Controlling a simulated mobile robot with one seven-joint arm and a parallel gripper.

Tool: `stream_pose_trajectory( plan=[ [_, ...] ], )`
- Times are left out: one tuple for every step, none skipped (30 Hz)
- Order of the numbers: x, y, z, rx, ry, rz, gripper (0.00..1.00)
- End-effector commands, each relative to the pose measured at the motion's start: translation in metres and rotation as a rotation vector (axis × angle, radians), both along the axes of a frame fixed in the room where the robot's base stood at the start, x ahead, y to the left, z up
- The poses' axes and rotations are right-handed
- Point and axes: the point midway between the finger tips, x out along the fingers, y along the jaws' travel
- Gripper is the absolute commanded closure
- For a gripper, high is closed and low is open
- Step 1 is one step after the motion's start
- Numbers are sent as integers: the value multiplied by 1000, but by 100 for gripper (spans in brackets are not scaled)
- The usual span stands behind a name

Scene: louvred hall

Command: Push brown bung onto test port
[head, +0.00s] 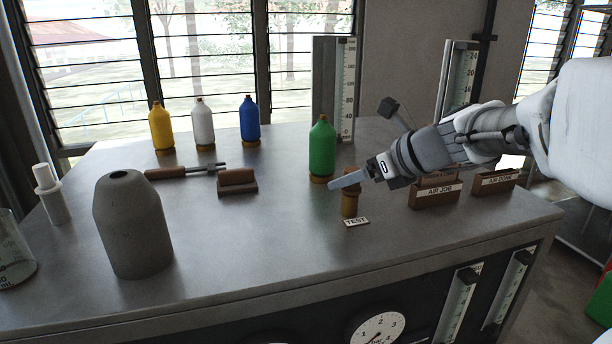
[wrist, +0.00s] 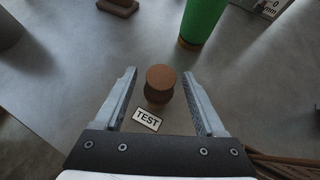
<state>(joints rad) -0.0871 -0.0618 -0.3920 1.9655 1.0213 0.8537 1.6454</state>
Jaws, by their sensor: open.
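The brown bung (wrist: 160,77) shows from above in the wrist view, standing on the brass-coloured test port (head: 349,208). How deep it sits cannot be told. In the head view a finger partly covers the bung. A white TEST label (head: 356,222) lies in front of the port; it also shows in the wrist view (wrist: 147,120). My gripper (wrist: 160,88) is open, with one finger on each side of the bung and a visible gap to both. Nothing is held.
A green bottle (head: 321,148) stands close behind the port. Brown AIR JOB (head: 435,192) and second labelled (head: 495,182) holders are to the right. A grey vessel (head: 132,225), brown block (head: 237,182) and several bottles stand left. The bench front is clear.

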Motion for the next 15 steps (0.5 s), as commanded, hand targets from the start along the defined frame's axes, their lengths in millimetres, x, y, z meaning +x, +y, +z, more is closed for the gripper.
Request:
stream_pose_trajectory(
  plan=[
    [0,0,0,0,0,0,27],
    [0,0,1,0,0,0,27],
    [-1,0,2,0,0,0,27],
    [-1,-1,4,0,0,0,27],
    [-2,-1,6,0,0,0,27],
    [-3,-2,10,0,0,0,27],
    [-4,-3,13,1,-1,0,27],
    [-5,-4,17,0,-1,-1,27],
    [-7,-5,22,0,-1,-1,27],
    [-8,-6,25,0,-1,-1,27],
    [-9,-7,29,0,-1,-2,27],
    [-11,-9,33,0,-1,-2,27],
    [-13,-10,36,0,-1,-2,27],
    [-14,-11,39,-1,-1,-2,27],
    [-16,-12,43,-1,-1,-2,27]
  ],
)
